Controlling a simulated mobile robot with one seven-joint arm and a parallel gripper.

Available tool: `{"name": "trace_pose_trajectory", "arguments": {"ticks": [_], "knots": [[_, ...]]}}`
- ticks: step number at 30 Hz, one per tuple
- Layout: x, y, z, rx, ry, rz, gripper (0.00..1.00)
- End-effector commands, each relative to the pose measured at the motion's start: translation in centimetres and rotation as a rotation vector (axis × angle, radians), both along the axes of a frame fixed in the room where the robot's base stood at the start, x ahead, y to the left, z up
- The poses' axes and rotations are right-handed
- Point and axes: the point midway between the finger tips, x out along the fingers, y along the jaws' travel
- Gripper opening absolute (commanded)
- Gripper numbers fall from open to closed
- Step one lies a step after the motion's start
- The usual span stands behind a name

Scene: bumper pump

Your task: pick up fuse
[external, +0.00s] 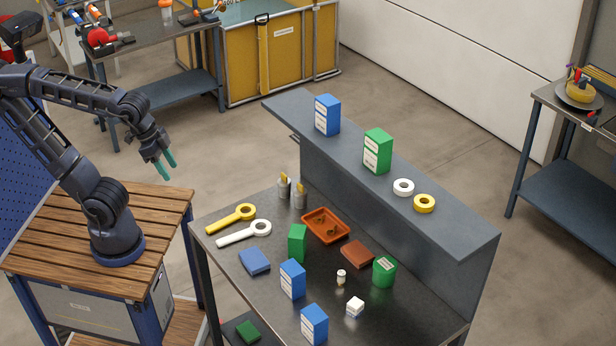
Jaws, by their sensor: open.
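A small white cylinder with a brownish middle (341,277), which looks like the fuse, stands on the dark metal workbench (225,262). It is between the brown-red block (358,254) and the white cube-like piece (355,307). It is too small for its details to show clearly. My gripper (165,165) has teal fingertips pointing down. It is open and empty, in the air above the wooden-topped base at left, well apart from the workbench items.
An orange tray (326,227), green cylinder (384,271), green box (297,243) and several blue boxes (292,279) stand around the cylinder. Yellow (231,219) and white (244,233) ring-ended tools lie at left. A raised shelf (448,231) with boxes and tape rolls borders the back.

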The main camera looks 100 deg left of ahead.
Motion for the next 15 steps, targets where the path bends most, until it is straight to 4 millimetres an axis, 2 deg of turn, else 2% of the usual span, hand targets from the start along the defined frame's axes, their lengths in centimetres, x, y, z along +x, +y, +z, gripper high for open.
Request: {"name": "trace_pose_trajectory", "arguments": {"ticks": [9,15], "knots": [[8.0,-0.1,2.0,-0.106,0.067,0.239,0.49],[13.5,-0.2,2.2,-0.165,0.109,0.401,0.49]]}}
